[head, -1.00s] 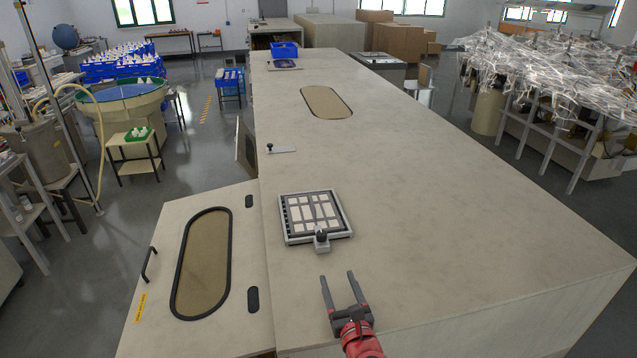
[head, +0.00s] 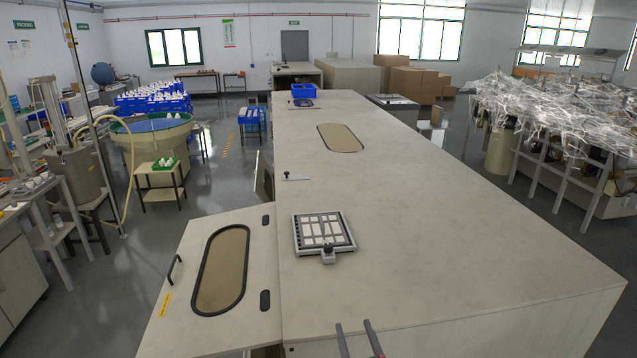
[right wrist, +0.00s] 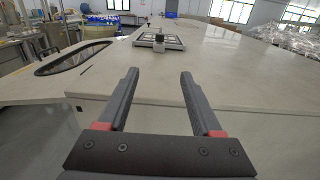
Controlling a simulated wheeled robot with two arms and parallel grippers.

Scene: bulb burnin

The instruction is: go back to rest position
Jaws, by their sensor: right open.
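My right gripper (head: 359,338) shows only by its two fingers at the bottom edge of the head view, at the near end of the long beige cabinet (head: 420,235). In the right wrist view my right gripper (right wrist: 160,85) has its fingers apart with nothing between them. The cabinet top (right wrist: 225,75) lies ahead of the fingertips. My left gripper is in neither view.
A framed grey panel with white tiles (head: 324,233) lies on the cabinet top, and a blue bin (head: 303,91) stands at the far end. The open door (head: 190,310) with an oval window sticks out to the left. Much of the top is bare.

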